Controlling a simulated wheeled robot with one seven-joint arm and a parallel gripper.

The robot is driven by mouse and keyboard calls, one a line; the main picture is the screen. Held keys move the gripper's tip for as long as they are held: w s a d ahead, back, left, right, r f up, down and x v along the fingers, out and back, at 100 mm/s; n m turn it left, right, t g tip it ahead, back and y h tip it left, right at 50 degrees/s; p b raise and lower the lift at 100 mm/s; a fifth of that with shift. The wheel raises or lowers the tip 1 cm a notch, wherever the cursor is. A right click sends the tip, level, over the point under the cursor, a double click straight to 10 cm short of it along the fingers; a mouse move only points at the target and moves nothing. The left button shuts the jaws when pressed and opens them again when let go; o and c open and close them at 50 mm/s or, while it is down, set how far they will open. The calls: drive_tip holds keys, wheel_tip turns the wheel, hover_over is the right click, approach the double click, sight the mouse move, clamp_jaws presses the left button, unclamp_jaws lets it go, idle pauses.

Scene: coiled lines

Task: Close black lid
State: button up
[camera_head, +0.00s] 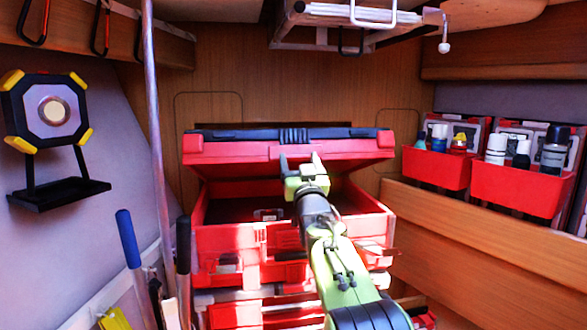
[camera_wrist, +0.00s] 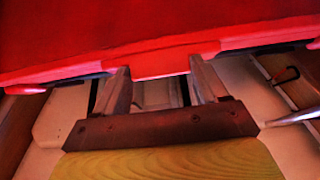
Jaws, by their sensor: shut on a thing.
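The lid (camera_head: 230,152) of a red toolbox (camera_head: 225,240) is black on top with a red rim. It stands raised at the back, with a wide gap between it and the open box below. My gripper (camera_head: 303,160) is at the lid's front edge, near the middle. In the wrist view the lid's red underside (camera_wrist: 90,40) fills the top. The fingers of my gripper (camera_wrist: 160,76) reach up to a red tab of its edge and are shut on the lid, though the contact is partly hidden. My arm hides part of the box front.
A grey pole (camera_head: 153,110) and a blue-handled tool (camera_head: 128,238) stand at the left. A black work lamp (camera_head: 50,110) is on the left wall. Red bins (camera_head: 520,190) with bottles hang at the right. A metal rack (camera_head: 350,20) hangs above.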

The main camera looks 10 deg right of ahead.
drive_tip(key=s+f+t+b, duration=0.1)
drive_tip(key=f+b, duration=0.4)
drive_tip(key=b, duration=0.2)
drive_tip(key=s+f+t+b, duration=0.1)
drive_tip(key=f+b, duration=0.5)
drive_tip(key=b, duration=0.1)
drive_tip(key=s+f+t+b, duration=0.1)
drive_tip(key=f+b, duration=0.5)
drive_tip(key=b, duration=0.1)
drive_tip(key=shift+a, duration=0.15)
drive_tip(key=shift+w+f+b, duration=0.2)
drive_tip(key=shift+f+b, duration=0.45)
drive_tip(key=o, duration=1.5)
drive_tip(key=shift+a, duration=0.1)
drive_tip(key=shift+s+r, duration=0.2)
drive_tip(key=shift+r, duration=0.05)
drive_tip(key=b+v, duration=0.5)
drive_tip(key=v, duration=1)
drive_tip(key=shift+s+f, duration=0.15)
drive_tip(key=shift+f, duration=0.15)
